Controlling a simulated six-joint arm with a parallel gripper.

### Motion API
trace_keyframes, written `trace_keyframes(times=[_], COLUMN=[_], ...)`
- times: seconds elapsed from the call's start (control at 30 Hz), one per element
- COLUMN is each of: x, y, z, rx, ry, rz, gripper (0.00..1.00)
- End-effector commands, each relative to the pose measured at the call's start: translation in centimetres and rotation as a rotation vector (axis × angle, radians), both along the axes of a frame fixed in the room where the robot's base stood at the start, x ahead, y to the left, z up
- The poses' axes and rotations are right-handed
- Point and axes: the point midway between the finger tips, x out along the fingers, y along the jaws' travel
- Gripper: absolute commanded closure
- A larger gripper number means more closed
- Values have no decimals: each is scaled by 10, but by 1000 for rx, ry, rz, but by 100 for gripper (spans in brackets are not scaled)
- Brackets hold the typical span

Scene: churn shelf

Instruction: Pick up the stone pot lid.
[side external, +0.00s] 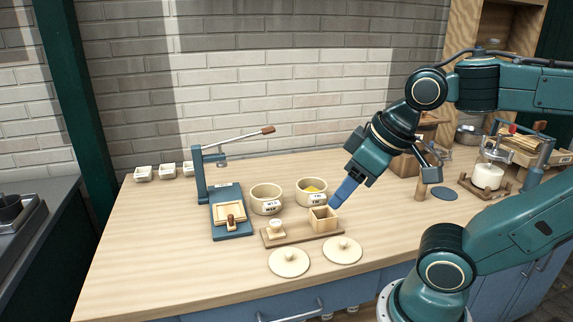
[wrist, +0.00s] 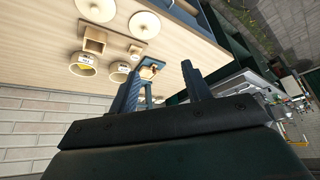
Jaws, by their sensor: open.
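Two round cream lids with small knobs lie flat near the counter's front edge, a left lid (side external: 289,262) and a right lid (side external: 343,250). They look alike, and I cannot tell which is the stone pot lid. Both also show at the top of the wrist view, the left one (wrist: 145,25) and the right one (wrist: 97,9). Behind them stand two open labelled pots, a left pot (side external: 266,199) and a right pot (side external: 311,191) with yellow contents. My gripper (side external: 344,192) is open and empty, above the counter behind and right of the lids. Its fingers (wrist: 162,88) touch nothing.
A wooden board with a small open box (side external: 323,218) lies between lids and pots. A blue lever press (side external: 231,212) stands left, with small white dishes (side external: 168,171) behind. A jar (side external: 488,177) and other items crowd the right. The counter's front left is clear.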

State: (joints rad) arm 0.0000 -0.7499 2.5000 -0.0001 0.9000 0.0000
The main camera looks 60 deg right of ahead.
Motion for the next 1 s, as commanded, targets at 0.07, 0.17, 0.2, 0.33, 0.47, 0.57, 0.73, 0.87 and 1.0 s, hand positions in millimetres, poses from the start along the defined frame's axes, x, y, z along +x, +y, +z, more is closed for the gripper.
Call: trace_keyframes(times=[0.07, 0.17, 0.2, 0.33, 0.47, 0.57, 0.73, 0.87, 1.0], x=[0, 0, 0, 0, 0, 0, 0, 2, 8], y=[0, 0, 0, 0, 0, 0, 0, -2, -6], z=[0, 0, 0, 0, 0, 0, 0, 0, -2], rx=[0, 0, 0, 0, 0, 0, 0, 6, 27], ry=[0, 0, 0, 0, 0, 0, 0, 10, 44], rz=[0, 0, 0, 0, 0, 0, -1, -18, -78], gripper=[52, 52, 52, 30, 5, 5, 5, 5, 5])
